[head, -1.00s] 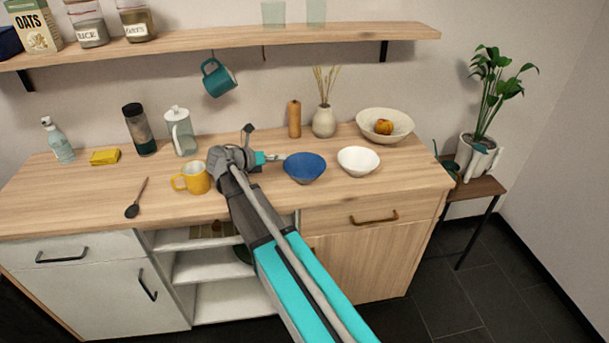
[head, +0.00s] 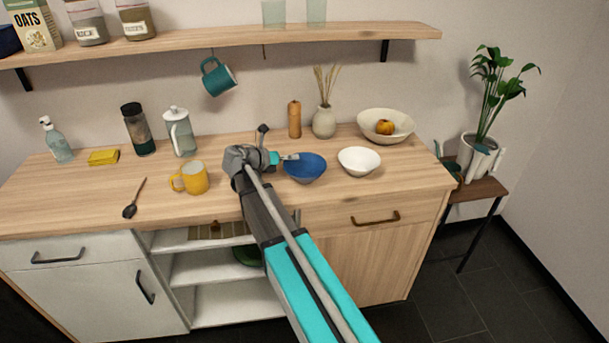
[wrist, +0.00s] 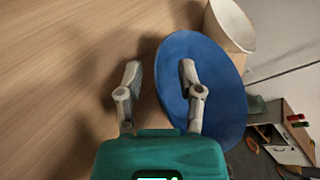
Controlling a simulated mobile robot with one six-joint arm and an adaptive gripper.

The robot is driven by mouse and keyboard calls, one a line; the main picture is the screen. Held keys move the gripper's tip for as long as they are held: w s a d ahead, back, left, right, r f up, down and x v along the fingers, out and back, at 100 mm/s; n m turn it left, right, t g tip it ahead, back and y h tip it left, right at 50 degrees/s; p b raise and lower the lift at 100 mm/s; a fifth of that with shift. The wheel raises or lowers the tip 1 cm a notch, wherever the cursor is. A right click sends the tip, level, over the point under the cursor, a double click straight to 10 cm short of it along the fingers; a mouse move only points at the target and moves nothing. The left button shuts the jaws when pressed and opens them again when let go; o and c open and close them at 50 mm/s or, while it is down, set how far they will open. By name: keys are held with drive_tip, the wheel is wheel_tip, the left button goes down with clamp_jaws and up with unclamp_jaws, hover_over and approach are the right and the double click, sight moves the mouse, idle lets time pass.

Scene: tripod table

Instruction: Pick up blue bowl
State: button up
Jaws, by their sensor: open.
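The blue bowl (head: 304,169) stands upright on the wooden counter, right of the middle. My gripper (head: 289,157) is at the bowl's left side in the head view. In the wrist view my gripper (wrist: 160,75) is open, with its two fingers apart. The right finger overlaps the inside of the blue bowl (wrist: 220,85), and the left finger is over bare wood outside the rim. The left part of the rim runs between the fingers. I cannot tell whether either finger touches the bowl.
A white bowl (head: 358,161) stands close to the right of the blue bowl. A yellow mug (head: 194,178) is left of my gripper. A vase (head: 324,122), a wooden mill (head: 295,119) and a large bowl with fruit (head: 399,124) stand behind. The counter's front edge is below my arm.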

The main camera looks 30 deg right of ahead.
drive_tip(key=shift+d+f, duration=0.1)
drive_tip(key=shift+d, duration=0.35)
clamp_jaws()
idle(0.4)
